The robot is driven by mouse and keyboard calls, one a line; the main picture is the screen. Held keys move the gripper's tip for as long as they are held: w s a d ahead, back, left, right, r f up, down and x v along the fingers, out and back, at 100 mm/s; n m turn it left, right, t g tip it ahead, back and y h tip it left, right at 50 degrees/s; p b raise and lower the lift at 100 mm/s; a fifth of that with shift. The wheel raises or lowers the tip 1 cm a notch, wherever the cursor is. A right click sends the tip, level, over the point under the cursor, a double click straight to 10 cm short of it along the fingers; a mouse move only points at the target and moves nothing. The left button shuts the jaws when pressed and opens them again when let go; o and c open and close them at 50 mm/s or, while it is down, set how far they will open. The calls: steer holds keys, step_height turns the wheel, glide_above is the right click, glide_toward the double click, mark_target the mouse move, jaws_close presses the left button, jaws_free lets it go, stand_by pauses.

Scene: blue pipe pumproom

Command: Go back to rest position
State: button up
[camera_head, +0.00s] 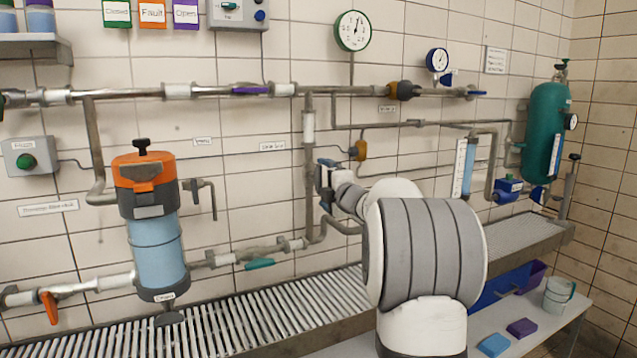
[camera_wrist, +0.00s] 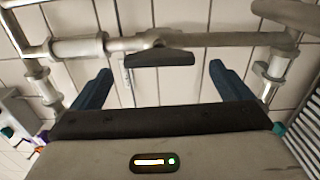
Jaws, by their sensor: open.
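My arm reaches toward the tiled wall, and my gripper (camera_head: 325,187) is beside the vertical grey pipe (camera_head: 309,170) in the head view. Its fingertips are small and partly hidden there by my wrist. In the wrist view my gripper (camera_wrist: 160,70) shows two dark blue fingers spread wide apart, with nothing held between them. A dark lever handle (camera_wrist: 160,58) on a horizontal pipe lies ahead of the gap between the fingers. I cannot tell if anything touches the fingers.
A blue filter with an orange cap (camera_head: 155,225) is at left. A teal handle (camera_head: 260,264) sits on the lower pipe. A slatted grate (camera_head: 240,325) runs below. A green cylinder (camera_head: 545,130) stands at right, above a low shelf with blue and purple items.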

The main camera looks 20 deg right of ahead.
steer(key=shift+s, duration=0.75)
steer(key=s+a+r+m+g+h+p, duration=0.2)
steer(key=s+a+m+g+h+p, duration=0.25)
steer(key=s+a+m+p, duration=0.55)
steer(key=s+a+f+m+g+y+p, duration=0.1)
steer(key=s+a+f+m+g+p, duration=0.1)
steer(key=s, duration=0.8)
steer(key=s+a+f+m+g+y+p, duration=0.1)
steer(key=s+a+f+m+g+p, duration=0.2)
steer(key=s, duration=0.7)
steer(key=s+a+f+m+g+y+p, duration=0.2)
steer(key=s+a+g, duration=0.4)
steer(key=s, duration=0.4)
steer(key=shift+s+a+f+m, duration=0.2)
steer(key=shift+a+m, duration=0.7)
